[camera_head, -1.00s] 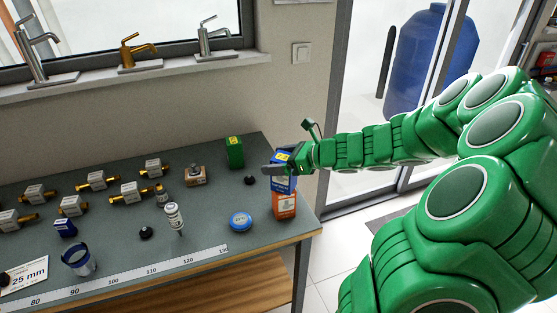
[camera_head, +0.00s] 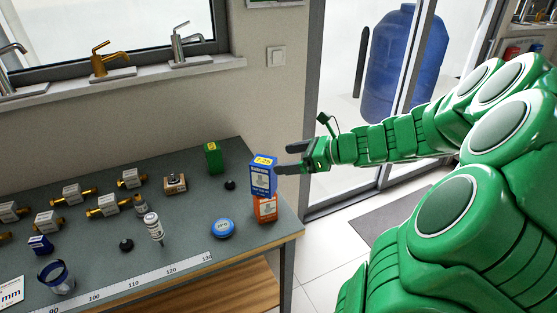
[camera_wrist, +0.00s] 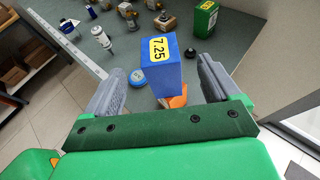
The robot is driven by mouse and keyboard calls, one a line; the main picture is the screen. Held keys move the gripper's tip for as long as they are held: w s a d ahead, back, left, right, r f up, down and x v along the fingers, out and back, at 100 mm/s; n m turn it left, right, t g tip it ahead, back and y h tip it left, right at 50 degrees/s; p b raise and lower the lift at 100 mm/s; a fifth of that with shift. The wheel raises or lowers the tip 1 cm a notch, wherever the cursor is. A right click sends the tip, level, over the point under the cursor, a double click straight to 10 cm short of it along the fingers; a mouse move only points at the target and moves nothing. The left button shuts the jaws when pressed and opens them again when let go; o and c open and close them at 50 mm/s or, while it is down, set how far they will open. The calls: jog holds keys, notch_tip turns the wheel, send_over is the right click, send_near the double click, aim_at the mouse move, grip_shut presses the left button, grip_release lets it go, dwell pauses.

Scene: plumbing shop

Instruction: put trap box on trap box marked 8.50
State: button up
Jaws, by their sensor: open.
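A blue trap box (camera_head: 262,178) with a yellow label reading 7.25 stands upright on top of an orange trap box (camera_head: 265,207) at the table's right end. In the wrist view the blue box (camera_wrist: 165,72) lies ahead, between the lines of the two fingers, with part of the orange box (camera_wrist: 176,101) below it. The orange box's price label is hidden. My gripper (camera_head: 286,158) is open at the right side of the blue box, its fingertips near the box's edge. I see gaps on both sides of the box in the wrist view.
A green box (camera_head: 213,157) with a yellow label stands behind. A blue round tin (camera_head: 222,228), a small black cap (camera_head: 230,185), a white bottle (camera_head: 153,226) and several brass valves are on the grey table (camera_head: 195,205). A glass door is at right.

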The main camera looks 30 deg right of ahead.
jog(key=s+a+n+g+h, duration=0.1)
jog(key=s+a+n+g, duration=0.3)
jog(key=s+a+n, duration=0.4)
jog(key=s+a+n+g, duration=0.4)
jog(key=s+a+n, duration=0.1)
jog(key=a, duration=0.5)
jog(key=s+d+f+n+g+h, duration=0.1)
jog(key=s+n+g+h, duration=0.2)
jog(key=s+n+h, duration=0.5)
jog(key=s+n, duration=0.6)
jog(key=s, duration=0.3)
jog(key=shift+s+d+h, duration=0.3)
jog(key=shift+s+d, duration=0.05)
jog(key=shift+d, duration=0.05)
